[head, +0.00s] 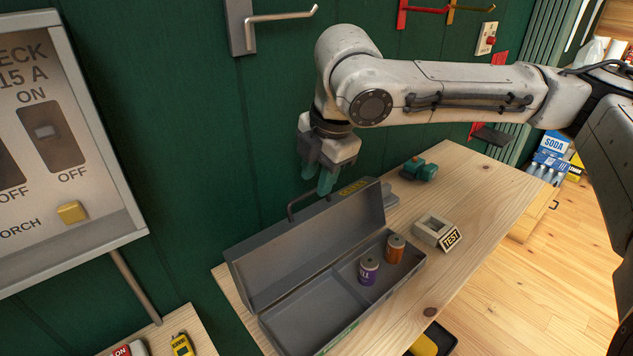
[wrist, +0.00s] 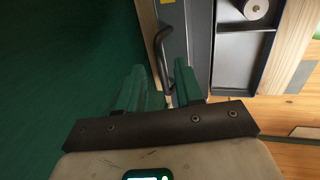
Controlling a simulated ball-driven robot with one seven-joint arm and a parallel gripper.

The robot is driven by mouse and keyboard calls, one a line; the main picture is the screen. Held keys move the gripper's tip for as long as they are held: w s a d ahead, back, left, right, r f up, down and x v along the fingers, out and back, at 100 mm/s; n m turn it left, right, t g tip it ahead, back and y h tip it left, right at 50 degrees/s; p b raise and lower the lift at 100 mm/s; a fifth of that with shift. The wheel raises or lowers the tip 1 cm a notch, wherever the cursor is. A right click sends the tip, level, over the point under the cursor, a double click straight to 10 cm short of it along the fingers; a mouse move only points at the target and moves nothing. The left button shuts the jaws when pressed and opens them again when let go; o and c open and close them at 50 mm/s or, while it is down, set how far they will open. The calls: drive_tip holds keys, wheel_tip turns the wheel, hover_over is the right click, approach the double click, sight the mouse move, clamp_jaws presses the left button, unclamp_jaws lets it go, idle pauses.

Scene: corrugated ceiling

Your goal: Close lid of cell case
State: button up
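The cell case (head: 290,322) is a grey metal box on the wooden bench, with its lid (head: 312,240) standing open, tilted up along the wall side. A purple cell (head: 369,271) and an orange cell (head: 395,249) stand in its right-hand compartment. A dark handle (head: 291,210) sticks out from the lid's back and also shows in the wrist view (wrist: 160,50). My gripper (head: 318,182) is behind the lid, between it and the green wall. Its green fingers (wrist: 160,80) are apart, with the handle just beyond their tips; contact cannot be told.
A beige TEST holder (head: 437,233) stands right of the case, and a teal object (head: 418,169) lies behind it. The green wall (head: 190,130) is close behind my gripper. A switch panel (head: 60,150) hangs at left.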

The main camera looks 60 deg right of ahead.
drive_tip(key=shift+x, duration=0.85)
clamp_jaws()
idle(0.9)
